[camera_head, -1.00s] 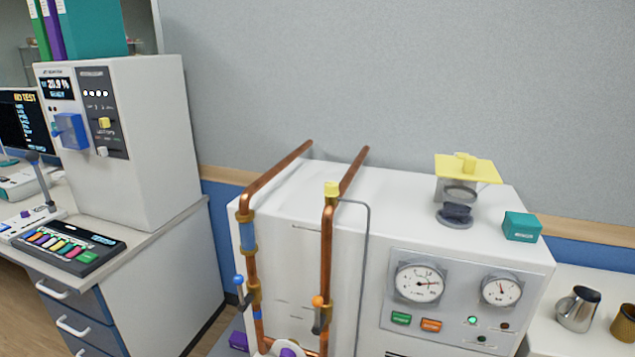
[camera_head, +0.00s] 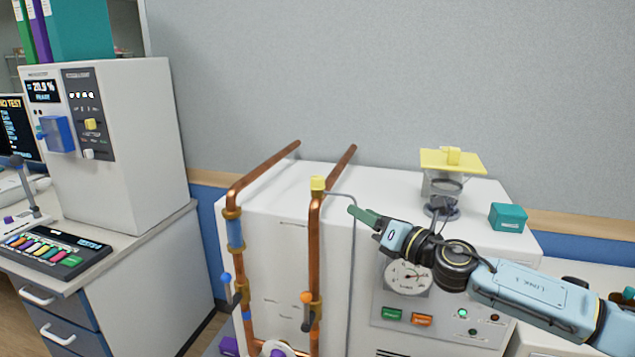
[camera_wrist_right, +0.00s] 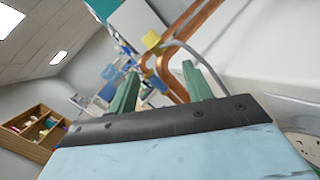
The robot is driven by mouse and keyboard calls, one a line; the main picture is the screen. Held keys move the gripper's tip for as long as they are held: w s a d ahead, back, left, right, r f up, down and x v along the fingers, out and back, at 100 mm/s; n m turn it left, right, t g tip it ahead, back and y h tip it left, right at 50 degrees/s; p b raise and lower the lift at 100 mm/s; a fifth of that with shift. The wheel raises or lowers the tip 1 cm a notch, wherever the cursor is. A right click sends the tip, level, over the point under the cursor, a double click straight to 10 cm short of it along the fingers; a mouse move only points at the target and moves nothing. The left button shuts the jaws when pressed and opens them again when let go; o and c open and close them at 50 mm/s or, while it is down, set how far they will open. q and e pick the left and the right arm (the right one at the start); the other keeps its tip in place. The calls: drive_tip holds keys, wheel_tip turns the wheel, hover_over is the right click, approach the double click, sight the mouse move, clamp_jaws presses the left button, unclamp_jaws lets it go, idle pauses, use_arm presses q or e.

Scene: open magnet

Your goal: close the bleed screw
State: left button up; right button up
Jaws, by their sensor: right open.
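A yellow square cap (camera_head: 317,183), which looks like the bleed screw, sits on top of the right copper pipe (camera_head: 314,240). A thin grey tube runs from beside it. In the right wrist view the yellow cap (camera_wrist_right: 152,40) shows ahead, beyond the fingertips. My right gripper (camera_head: 360,213) is open and empty, to the right of the cap and apart from it. Its two green fingers are spread in the right wrist view (camera_wrist_right: 160,72). Whether the screw is turned in or out cannot be told. My left gripper is not in view.
The white cabinet (camera_head: 270,225) carries a second copper pipe (camera_head: 236,235) on the left. A gauge (camera_head: 408,277) is partly behind my right arm. A yellow-topped device (camera_head: 452,162) and a teal box (camera_head: 507,217) stand on the cabinet's right side.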

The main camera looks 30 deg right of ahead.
sight(323, 179)
drive_tip(key=w+a+r+n+y+p, duration=0.1)
drive_tip(key=w+n, duration=0.1)
drive_tip(key=w, duration=0.2)
drive_tip(key=w+r+n+g+p, duration=0.1)
drive_tip(key=w+n+p, duration=0.1)
drive_tip(key=w, duration=0.2)
drive_tip(key=w+a+r+n+y+p, duration=0.1)
drive_tip(key=w+r+n, duration=0.1)
drive_tip(key=w+n, duration=0.1)
drive_tip(key=shift+w+a+r+g+y+p, duration=0.1)
drive_tip(key=shift+w+a+g+y+p, duration=0.1)
drive_tip(key=shift+w, duration=0.25)
drive_tip(key=shift+w+a+g+y+p, duration=0.1)
drive_tip(key=shift+w+a+p, duration=0.1)
drive_tip(key=shift+w, duration=0.2)
drive_tip(key=shift+x, duration=0.8)
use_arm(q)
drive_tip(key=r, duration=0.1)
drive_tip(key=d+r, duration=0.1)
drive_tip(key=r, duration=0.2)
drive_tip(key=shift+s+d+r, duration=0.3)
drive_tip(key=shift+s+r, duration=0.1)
